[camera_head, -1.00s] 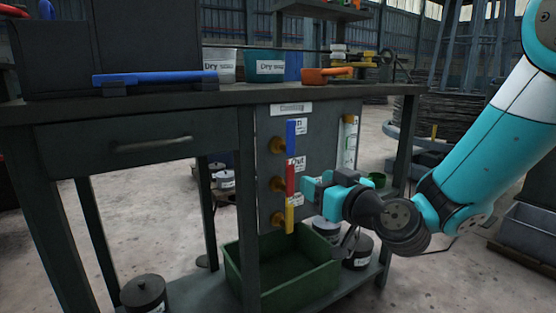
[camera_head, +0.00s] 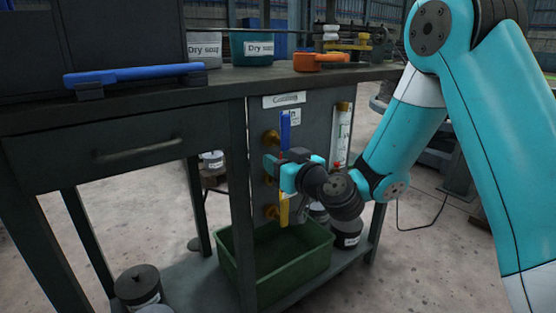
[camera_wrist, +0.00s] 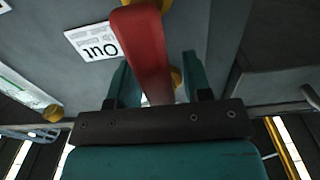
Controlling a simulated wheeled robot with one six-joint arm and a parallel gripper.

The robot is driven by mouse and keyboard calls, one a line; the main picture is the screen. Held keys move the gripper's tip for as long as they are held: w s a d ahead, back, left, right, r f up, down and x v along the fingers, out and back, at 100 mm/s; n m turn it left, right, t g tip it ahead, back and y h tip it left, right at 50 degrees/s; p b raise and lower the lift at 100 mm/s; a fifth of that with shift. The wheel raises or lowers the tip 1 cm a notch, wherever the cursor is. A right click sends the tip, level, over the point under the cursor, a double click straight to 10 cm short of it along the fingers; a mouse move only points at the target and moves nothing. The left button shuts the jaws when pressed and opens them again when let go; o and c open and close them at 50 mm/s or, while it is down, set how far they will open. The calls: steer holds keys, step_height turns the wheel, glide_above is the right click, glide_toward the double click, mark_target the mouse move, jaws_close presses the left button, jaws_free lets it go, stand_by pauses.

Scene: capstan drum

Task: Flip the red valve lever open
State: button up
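The red valve lever (camera_wrist: 145,50) shows in the wrist view, running down the picture between my two teal fingers beside an upside-down "Out" label (camera_wrist: 95,42). My gripper (camera_wrist: 158,80) is open around the lever's lower part in that view, with a gap visible on the right. In the head view my gripper (camera_head: 275,167) is at the panel and hides most or all of the red lever. The blue lever (camera_head: 285,130) hangs above my gripper and the yellow lever (camera_head: 284,211) below it. Both are upright on brass valve bodies.
The levers sit on a grey panel (camera_head: 312,122) under the workbench (camera_head: 205,97). A green bin (camera_head: 242,270) stands below. A gauge tube (camera_head: 342,135) is right of the levers. A table leg (camera_head: 240,190) stands close on the left.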

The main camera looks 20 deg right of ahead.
jaws_close()
steer(key=shift+d, duration=0.1)
steer(key=m, duration=0.1)
steer(key=d+m+b, duration=0.1)
steer(key=m, duration=0.1)
steer(key=shift+w+d+f+m+b, duration=0.2)
steer(key=shift+w+d+m+b, duration=0.05)
steer(key=shift+m+b, duration=0.1)
steer(key=w+d+f+m+b, duration=0.1)
steer(key=d+f+m+b, duration=0.3)
steer(key=m, duration=1)
steer(key=shift+f, duration=0.7)
steer(key=shift+w+m, duration=0.1)
steer(key=shift+m, duration=0.15)
steer(key=shift+o, duration=0.8)
jaws_free()
steer(key=shift+a, duration=0.1)
